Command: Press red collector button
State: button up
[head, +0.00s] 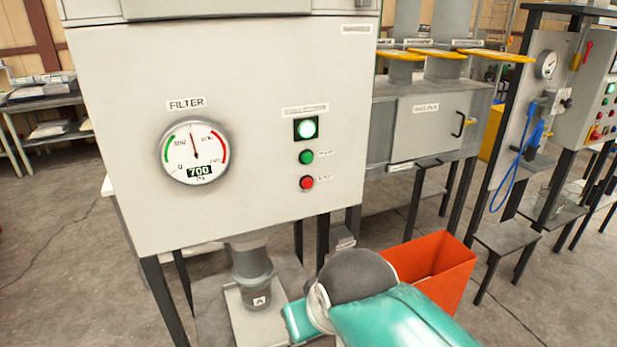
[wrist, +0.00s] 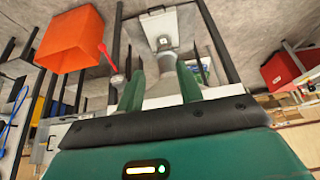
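The red button (head: 307,183) is the lowest control on the front of the pale filter cabinet (head: 250,215). In the head view my teal arm is low in the picture, below the panel and apart from the button. I cannot make out the red button in the wrist view.
A round gauge (head: 195,152) reading 700 is left of the buttons. An orange bin (head: 440,265) stands on the floor right of my arm, and also shows in the wrist view (wrist: 70,40). Black cabinet legs and a pipe (head: 252,262) are below the panel.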

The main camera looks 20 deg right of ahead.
grip_shut()
dwell(1.8)
